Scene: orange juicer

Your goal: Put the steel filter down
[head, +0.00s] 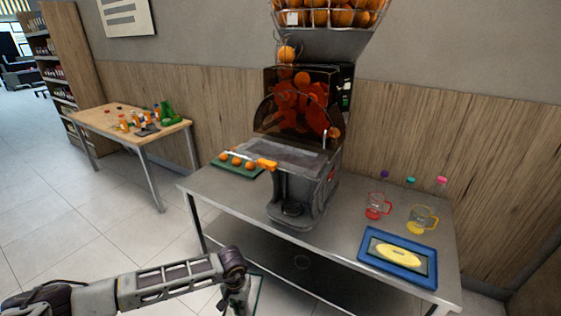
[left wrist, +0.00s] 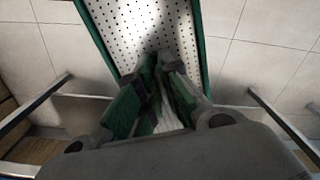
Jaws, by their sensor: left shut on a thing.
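The steel filter (left wrist: 140,32) is a pale perforated plate with dark green edges. In the left wrist view it reaches from my left gripper (left wrist: 160,62) to the top edge of the picture. The gripper is shut on its near end. In the head view the left gripper (head: 238,298) is at the bottom, in front of the steel table. Only a narrow green-edged part of the filter (head: 258,290) shows beside it there, and the rest is cut off or hidden. My right gripper is not in view.
The steel table (head: 345,265) bears the juicer (head: 300,185), a green board with oranges (head: 236,167), a red jug (head: 377,206), a yellow jug (head: 422,219) and a blue tray (head: 372,276). A wooden table (head: 105,120) stands back left. Tiled floor is open at left.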

